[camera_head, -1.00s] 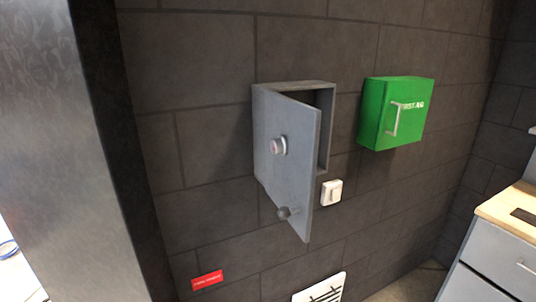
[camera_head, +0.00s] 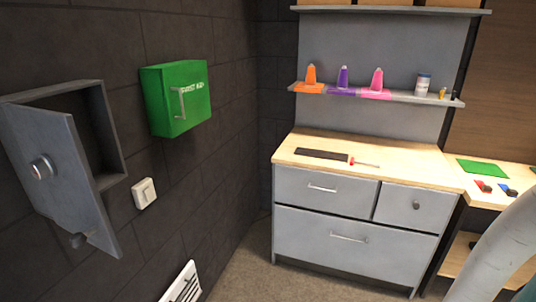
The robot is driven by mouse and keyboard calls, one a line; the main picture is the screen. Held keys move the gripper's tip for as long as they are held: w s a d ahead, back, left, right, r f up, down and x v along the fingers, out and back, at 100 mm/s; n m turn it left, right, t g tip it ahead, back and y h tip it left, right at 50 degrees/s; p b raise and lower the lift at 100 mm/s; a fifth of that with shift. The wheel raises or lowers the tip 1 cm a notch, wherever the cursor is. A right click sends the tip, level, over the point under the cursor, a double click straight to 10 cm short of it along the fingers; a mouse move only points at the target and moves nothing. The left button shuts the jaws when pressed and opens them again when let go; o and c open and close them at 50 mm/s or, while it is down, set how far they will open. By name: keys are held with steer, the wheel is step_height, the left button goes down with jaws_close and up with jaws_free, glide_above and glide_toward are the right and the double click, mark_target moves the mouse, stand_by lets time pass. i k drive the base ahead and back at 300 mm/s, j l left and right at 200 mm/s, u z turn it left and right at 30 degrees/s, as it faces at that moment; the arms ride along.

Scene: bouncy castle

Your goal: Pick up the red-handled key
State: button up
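A small red item (camera_head: 483,186) with a dark part lies on the wooden table (camera_head: 489,203) at the right, beside a similar blue item (camera_head: 508,190). It may be the red-handled key, but it is too small to be sure. Another red-handled item (camera_head: 364,163) with a thin shaft lies on the wooden counter left of it and looks like a screwdriver. My gripper is not in view; a grey curved shape at the lower right looks like part of my arm.
A grey wall cabinet (camera_head: 62,165) stands with its door open at the left, beside a green first aid box (camera_head: 178,97). Grey drawers (camera_head: 350,238) are under the counter. A shelf (camera_head: 400,97) holds several bottles. A green mat (camera_head: 482,168) lies on the right table. Floor before the drawers is clear.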

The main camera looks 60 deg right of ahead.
mark_target(353, 160)
steer(key=z, duration=1.95)
steer(key=i+j+z, duration=0.1)
steer(key=j+z, duration=0.15)
steer(key=j, duration=0.75)
steer(key=j+z, duration=0.3)
steer(key=j, duration=0.7)
